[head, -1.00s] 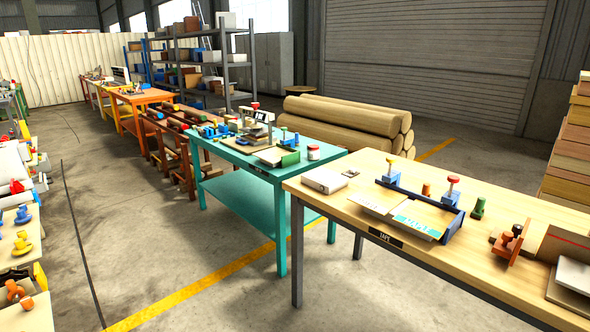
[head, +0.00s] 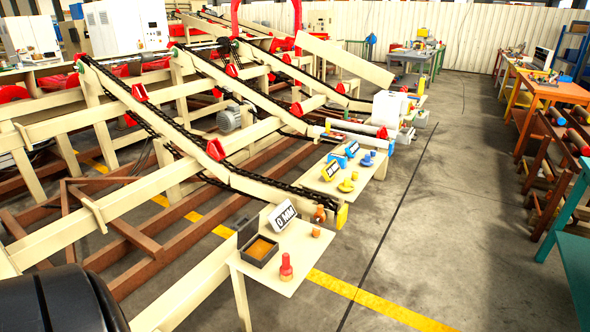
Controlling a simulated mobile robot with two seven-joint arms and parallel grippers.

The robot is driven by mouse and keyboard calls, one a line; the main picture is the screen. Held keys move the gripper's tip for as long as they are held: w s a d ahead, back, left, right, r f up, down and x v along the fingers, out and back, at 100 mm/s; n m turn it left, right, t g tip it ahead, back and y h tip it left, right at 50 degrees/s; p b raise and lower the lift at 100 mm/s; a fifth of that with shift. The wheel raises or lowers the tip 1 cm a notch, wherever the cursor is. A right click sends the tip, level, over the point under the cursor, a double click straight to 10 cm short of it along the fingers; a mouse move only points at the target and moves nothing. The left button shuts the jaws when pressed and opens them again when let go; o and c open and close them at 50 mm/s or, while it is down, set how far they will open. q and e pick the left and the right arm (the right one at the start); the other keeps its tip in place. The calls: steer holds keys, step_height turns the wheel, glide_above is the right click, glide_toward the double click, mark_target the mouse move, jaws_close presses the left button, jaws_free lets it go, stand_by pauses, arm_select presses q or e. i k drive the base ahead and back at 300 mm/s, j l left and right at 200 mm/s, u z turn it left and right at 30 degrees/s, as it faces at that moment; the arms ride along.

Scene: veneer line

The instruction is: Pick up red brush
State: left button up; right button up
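A small red upright thing (head: 286,268) with a knob-like top stands near the front edge of the nearest cream side table (head: 262,288). It may be the red brush, but it is too small for me to tell. Neither of my grippers shows in the head view.
The near table also holds a dark open box (head: 260,250), a sign (head: 282,215) and small brown pieces. A second small table (head: 378,170) with yellow and blue pieces stands behind it. Conveyor chains fill the left; the aisle floor (head: 440,215) is clear, with workbenches at right.

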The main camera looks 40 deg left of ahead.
mark_target(286, 269)
steer(key=i+j+u, duration=0.1)
steer(key=i+u, duration=0.5)
steer(key=u, duration=0.2)
steer(key=i+u, duration=0.4)
steer(key=i+l+u, duration=0.2)
steer(key=u, duration=0.2)
